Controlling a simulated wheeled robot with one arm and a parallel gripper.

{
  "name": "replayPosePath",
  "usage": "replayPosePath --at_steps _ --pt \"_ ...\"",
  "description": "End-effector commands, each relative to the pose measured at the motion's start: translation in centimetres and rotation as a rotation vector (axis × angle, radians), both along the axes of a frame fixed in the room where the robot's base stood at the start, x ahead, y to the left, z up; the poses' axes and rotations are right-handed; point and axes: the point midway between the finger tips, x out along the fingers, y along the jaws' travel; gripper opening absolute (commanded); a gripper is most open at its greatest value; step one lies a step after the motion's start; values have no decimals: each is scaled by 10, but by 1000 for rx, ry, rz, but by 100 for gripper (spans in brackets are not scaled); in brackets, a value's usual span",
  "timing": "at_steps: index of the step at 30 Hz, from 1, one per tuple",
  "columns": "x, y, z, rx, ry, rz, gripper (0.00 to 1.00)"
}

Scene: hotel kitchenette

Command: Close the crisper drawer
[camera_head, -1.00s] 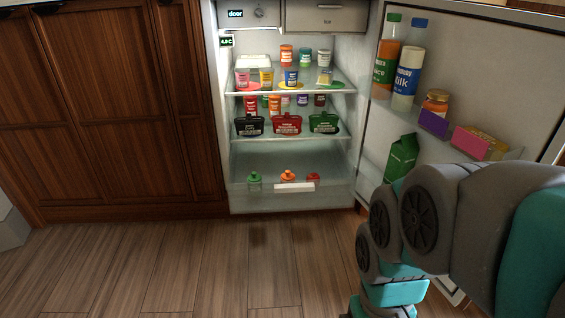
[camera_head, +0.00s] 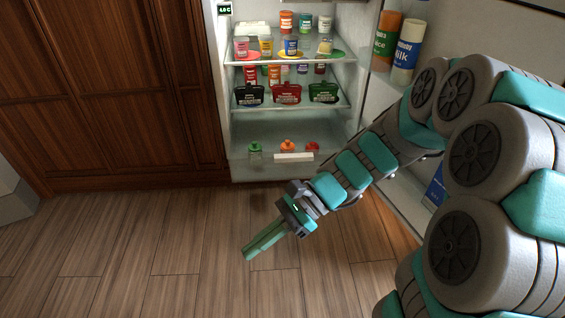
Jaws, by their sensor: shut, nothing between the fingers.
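The crisper drawer (camera_head: 265,168) is the clear bin at the bottom of the open fridge, with a white handle strip (camera_head: 294,157) on its front. Several small bottles with green, orange and red tops show in it. How far the drawer stands out is hard to tell from this angle. My gripper (camera_head: 247,255) is shut and empty. It is in front of the fridge and below the drawer in the picture, over the wooden floor, pointing down and to the left, apart from the drawer.
The open fridge door (camera_head: 480,45) is on the right, with bottles (camera_head: 408,50) in its rack; my arm covers much of it. Shelves above the drawer hold several jars and tubs (camera_head: 287,93). Wooden cabinets (camera_head: 100,95) stand at left. The floor (camera_head: 130,250) is clear.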

Motion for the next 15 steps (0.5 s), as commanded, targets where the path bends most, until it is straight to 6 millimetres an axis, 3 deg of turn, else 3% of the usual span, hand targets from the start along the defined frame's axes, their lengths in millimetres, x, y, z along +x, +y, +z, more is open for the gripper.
replayPosePath --at_steps 7,15 --pt "73 13 4 144 344 -308 0" --pt "163 -5 -14 298 728 -633 0"
